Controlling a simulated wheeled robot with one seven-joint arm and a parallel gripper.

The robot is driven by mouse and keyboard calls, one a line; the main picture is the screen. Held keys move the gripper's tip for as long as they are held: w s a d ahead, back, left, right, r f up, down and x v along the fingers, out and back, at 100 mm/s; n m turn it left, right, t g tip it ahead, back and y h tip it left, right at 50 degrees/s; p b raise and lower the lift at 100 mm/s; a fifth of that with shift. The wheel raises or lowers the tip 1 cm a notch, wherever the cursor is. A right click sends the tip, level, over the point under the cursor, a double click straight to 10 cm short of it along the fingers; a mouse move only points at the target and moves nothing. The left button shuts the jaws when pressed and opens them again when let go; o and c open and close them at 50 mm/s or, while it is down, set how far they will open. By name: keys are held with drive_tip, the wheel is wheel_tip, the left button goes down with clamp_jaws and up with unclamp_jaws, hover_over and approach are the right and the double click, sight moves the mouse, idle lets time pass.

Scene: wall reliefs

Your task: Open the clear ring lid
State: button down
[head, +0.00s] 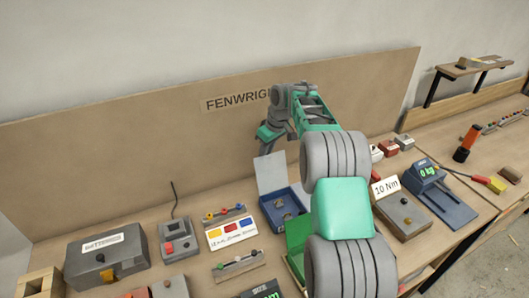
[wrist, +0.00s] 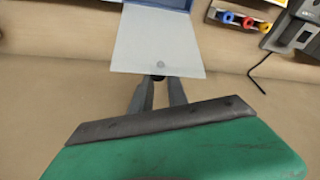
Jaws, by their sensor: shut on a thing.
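The clear ring lid (head: 271,173) is a pale, see-through panel standing raised at the back edge of a blue box (head: 297,227). Grey round pieces (head: 283,206) show inside the open box. In the wrist view the lid (wrist: 160,42) spans the top centre, with the box's blue edge (wrist: 170,4) beyond it. My gripper (wrist: 159,80) is shut on a small dark knob at the lid's near edge. In the head view the gripper is at the lid's top, and its fingertips are hard to make out.
A green box (head: 298,240) stands beside the blue box, partly hidden by my arm. A panel with coloured rings (head: 226,214) and a grey device (head: 177,238) stand to the left. The tan back board (head: 130,150) rises close behind the gripper.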

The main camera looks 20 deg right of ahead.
drive_tip(key=shift+s+d+f, duration=0.15)
drive_tip(key=shift+d+f, duration=0.1)
drive_tip(key=shift+f, duration=0.5)
drive_tip(key=c, duration=1.6)
unclamp_jaws()
drive_tip(key=shift+d+f, duration=0.1)
drive_tip(key=shift+c, duration=0.2)
drive_tip(key=shift+o, duration=0.7)
drive_tip(key=shift+d+f, duration=0.1)
drive_tip(key=shift+d, duration=0.1)
drive_tip(key=shift+o, duration=1)
drive_tip(key=shift+a, duration=0.3)
drive_tip(key=shift+w+a, duration=0.15)
drive_tip(key=shift+w, duration=0.05)
drive_tip(key=v, duration=0.7)
drive_tip(key=shift+w+r, duration=0.35)
